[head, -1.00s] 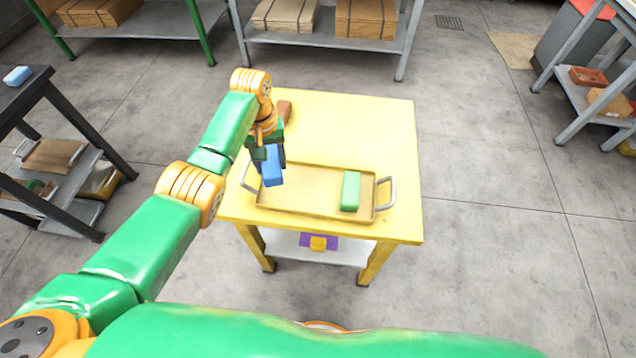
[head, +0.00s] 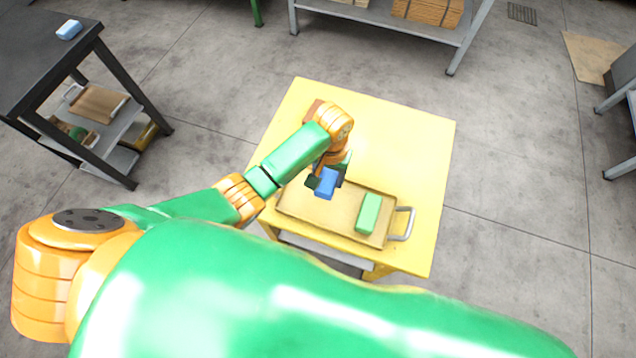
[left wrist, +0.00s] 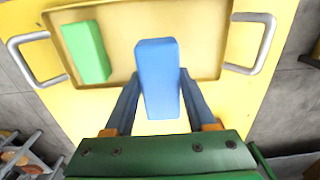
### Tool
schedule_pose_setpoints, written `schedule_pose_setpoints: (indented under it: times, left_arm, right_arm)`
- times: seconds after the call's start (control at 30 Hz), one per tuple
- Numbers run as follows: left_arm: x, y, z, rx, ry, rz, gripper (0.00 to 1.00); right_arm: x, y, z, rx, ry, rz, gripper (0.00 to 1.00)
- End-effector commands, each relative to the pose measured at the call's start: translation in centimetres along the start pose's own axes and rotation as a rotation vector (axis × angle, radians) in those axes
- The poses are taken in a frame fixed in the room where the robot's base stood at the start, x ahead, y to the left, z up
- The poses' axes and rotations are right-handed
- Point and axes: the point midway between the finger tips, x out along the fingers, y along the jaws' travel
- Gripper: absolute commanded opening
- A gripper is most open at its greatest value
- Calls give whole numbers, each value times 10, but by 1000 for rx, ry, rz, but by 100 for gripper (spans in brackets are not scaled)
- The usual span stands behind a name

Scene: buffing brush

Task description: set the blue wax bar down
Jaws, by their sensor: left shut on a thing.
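The blue wax bar (head: 327,183) is held in my left gripper (head: 325,182) above the left part of a tan tray on the yellow table. In the left wrist view the blue bar (left wrist: 158,75) sits between the two fingers of the left gripper (left wrist: 158,95), and its far end overlaps the tray (left wrist: 200,70). A green bar (head: 368,213) lies in the right part of the tray (head: 340,222); it also shows in the left wrist view (left wrist: 87,52). Whether the blue bar touches the tray I cannot tell. My right gripper is not in view.
The yellow table (head: 400,140) has free room behind the tray. A reddish-brown block (head: 313,110) lies at its back left, partly behind my arm. The tray has a raised metal handle (head: 403,224) at its right end. A dark table (head: 60,60) stands at the left with a light blue block (head: 69,29).

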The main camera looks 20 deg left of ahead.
Motion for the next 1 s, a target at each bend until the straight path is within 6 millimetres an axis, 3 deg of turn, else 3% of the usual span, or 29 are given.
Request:
schedule_pose_setpoints:
  times: [0.23,0.37,0.73,0.77,0.8,0.87,1.0]
  left_arm:
    - [38,-22,20,-1,-2,-1,0]
    - [68,-23,21,-2,0,1,0]
    - [73,-22,20,-1,3,2,0]
    - [73,-22,20,-1,3,2,59]
    - [72,-22,20,-1,3,2,69]
    - [72,-22,20,-1,3,2,86]
    - [72,-22,20,-1,2,2,86]
  right_arm:
    - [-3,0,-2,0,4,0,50]
    - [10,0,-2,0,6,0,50]
    - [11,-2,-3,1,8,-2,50]
    - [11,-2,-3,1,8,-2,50]
    - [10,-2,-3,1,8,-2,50]
    - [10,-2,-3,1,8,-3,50]
    - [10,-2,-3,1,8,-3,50]
